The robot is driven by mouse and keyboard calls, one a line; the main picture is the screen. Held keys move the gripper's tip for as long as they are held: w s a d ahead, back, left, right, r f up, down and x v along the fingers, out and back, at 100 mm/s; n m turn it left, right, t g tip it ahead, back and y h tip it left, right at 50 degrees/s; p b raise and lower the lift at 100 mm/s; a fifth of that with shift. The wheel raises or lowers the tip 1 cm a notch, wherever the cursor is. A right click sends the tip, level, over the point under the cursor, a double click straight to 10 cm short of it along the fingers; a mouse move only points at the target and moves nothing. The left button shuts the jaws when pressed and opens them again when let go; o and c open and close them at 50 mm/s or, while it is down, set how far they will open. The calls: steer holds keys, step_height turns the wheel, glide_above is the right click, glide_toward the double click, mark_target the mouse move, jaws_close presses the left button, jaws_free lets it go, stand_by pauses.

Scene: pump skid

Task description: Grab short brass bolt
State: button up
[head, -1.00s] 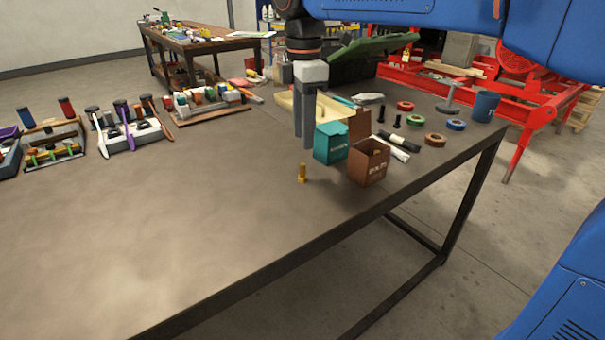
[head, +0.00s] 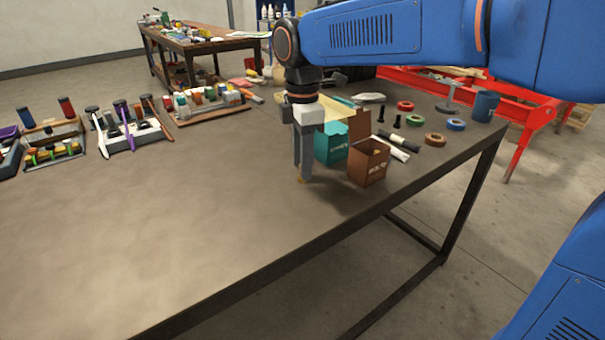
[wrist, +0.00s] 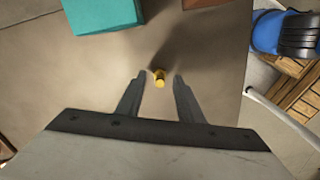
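The short brass bolt (wrist: 159,79) stands on the table between the fingertips of my gripper (wrist: 157,80) in the wrist view, with a gap on each side. In the head view my gripper (head: 304,180) points down with its fingers around the bolt, at the table top. Only a bit of the bolt's brass base (head: 300,181) shows there, the rest hidden by the fingers. My gripper is open; neither finger appears to touch the bolt.
A teal box (head: 330,148) and a brown box (head: 368,163) stand close to the right of my gripper. The table (head: 180,220) is clear to the left and front.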

jaws_close()
